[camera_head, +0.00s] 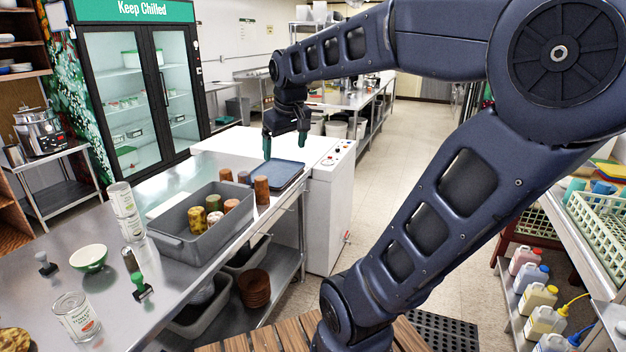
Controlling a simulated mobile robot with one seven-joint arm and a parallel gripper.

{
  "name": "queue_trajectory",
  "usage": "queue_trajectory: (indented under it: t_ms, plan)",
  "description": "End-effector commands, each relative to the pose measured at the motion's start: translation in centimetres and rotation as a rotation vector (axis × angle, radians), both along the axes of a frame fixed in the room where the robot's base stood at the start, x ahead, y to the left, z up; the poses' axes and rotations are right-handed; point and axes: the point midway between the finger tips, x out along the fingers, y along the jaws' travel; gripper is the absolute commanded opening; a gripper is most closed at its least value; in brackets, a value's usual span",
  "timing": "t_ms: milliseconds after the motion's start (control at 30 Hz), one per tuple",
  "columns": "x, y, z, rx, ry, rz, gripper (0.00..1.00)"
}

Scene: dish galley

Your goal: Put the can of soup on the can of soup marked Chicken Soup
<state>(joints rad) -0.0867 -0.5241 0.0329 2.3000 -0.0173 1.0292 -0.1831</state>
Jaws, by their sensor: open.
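A soup can (75,316) with a pale label stands upright at the near left of the steel counter. Further back, an upper can (120,198) sits on a lower can (131,228), beside the grey tub. The print on the labels is too small for me to tell which one says Chicken Soup. My gripper (285,146) is open and empty, with its green-tipped fingers apart. It hangs over the far end of the counter near a blue-grey tray (273,174), well away from all the cans.
The grey tub (185,250) holds several patterned cups. Brown cups (262,190) stand by the tray. The counter's front-left area is fairly open.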

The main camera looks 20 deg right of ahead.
Motion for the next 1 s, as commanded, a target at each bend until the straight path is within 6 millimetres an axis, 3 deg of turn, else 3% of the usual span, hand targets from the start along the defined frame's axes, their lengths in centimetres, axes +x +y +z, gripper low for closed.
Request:
queue_trajectory:
  t_ms: [33,200,400,1000]
  plan:
    - [-1.7,-0.8,-0.8,0.014,-0.011,-0.044,0.89]
    - [-6.0,-2.7,-3.7,0.061,-0.039,-0.178,0.89]
    - [-8.7,-3.7,-6.0,0.095,-0.059,-0.270,0.89]
    - [-9.2,-3.9,-6.5,0.102,-0.061,-0.288,0.89]
